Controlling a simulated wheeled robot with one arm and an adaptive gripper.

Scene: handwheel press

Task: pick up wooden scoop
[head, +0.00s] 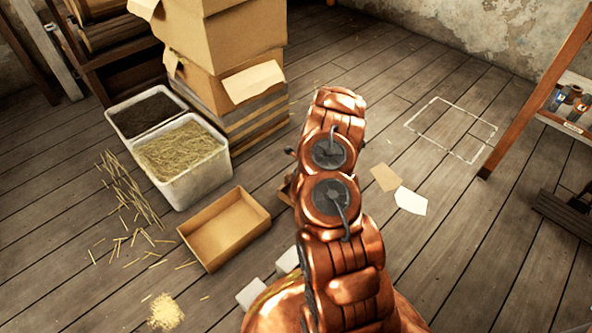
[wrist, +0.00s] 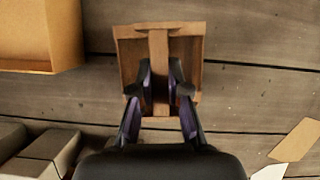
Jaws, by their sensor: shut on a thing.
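The wooden scoop (wrist: 128,65) is in the middle of the wrist view, a shallow brown wooden piece with a bar running down its centre. My gripper (wrist: 161,92) is shut on that central bar, one finger on each side. Plank floor shows around the scoop; I cannot tell whether it touches the floor. In the head view my copper arm hides most of the scoop, and only a small brown edge (head: 286,190) shows left of the arm. The gripper itself is hidden there.
An open cardboard tray (head: 225,228) lies left of my arm. A white two-part bin (head: 190,185) with straw stands behind it, beside stacked boxes (head: 222,45). Pale blocks (head: 252,293) sit near my base. Paper sheets (head: 411,200) lie right. Floor at right is mostly clear.

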